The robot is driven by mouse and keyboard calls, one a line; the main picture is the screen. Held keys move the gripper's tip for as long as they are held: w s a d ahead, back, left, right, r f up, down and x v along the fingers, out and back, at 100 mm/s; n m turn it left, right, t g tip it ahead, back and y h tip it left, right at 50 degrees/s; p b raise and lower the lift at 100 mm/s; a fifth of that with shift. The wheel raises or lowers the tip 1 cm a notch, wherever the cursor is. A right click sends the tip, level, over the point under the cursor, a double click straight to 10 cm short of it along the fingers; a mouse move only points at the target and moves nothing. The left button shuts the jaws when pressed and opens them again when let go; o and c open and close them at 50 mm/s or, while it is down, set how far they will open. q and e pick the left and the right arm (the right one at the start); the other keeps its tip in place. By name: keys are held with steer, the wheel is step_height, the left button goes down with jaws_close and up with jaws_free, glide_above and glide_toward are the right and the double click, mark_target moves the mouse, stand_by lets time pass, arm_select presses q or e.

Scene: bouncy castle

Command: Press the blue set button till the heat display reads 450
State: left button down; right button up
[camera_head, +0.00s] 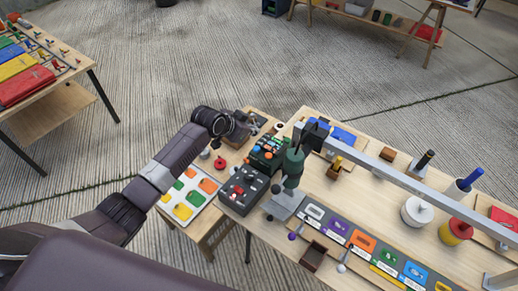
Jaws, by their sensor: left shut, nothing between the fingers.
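My left arm reaches in from the left, and its left gripper (240,129) is shut and empty beside the far left corner of the long wooden table. Just below and right of it stands a dark green box (267,152) with orange and other small controls on top. Nearer to me is a dark grey box (242,190) with red and pale controls. I cannot make out which control is the blue set button, nor read any heat display; both are too small here. I cannot tell whether the gripper touches the green box. My right gripper is not in view.
A green upright device (292,167) on a grey base stands right of the boxes. A grey rail (398,178) crosses the table. A row of coloured tiles (361,241) lies along the near edge. A low side table holds a board of coloured squares (188,195).

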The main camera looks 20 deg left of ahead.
arm_select(q)
step_height(320, 180, up, 3)
steer(key=n+h, duration=0.1)
steer(key=n, duration=0.3)
steer(key=n+h+b, duration=0.1)
steer(key=n, duration=0.3)
steer(key=shift+d+g+h, duration=0.15)
steer(key=shift+g+h, duration=0.15)
steer(key=shift+g, duration=0.1)
steer(key=shift+f, duration=0.1)
steer(key=b, duration=0.7)
glide_above(255, 149)
step_height(255, 149, down, 6)
steer(key=shift+f, duration=0.2)
steer(key=shift+f+b, duration=0.4)
steer(key=shift+f, duration=0.7)
steer(key=shift+f, duration=0.1)
steer(key=shift+f, duration=0.3)
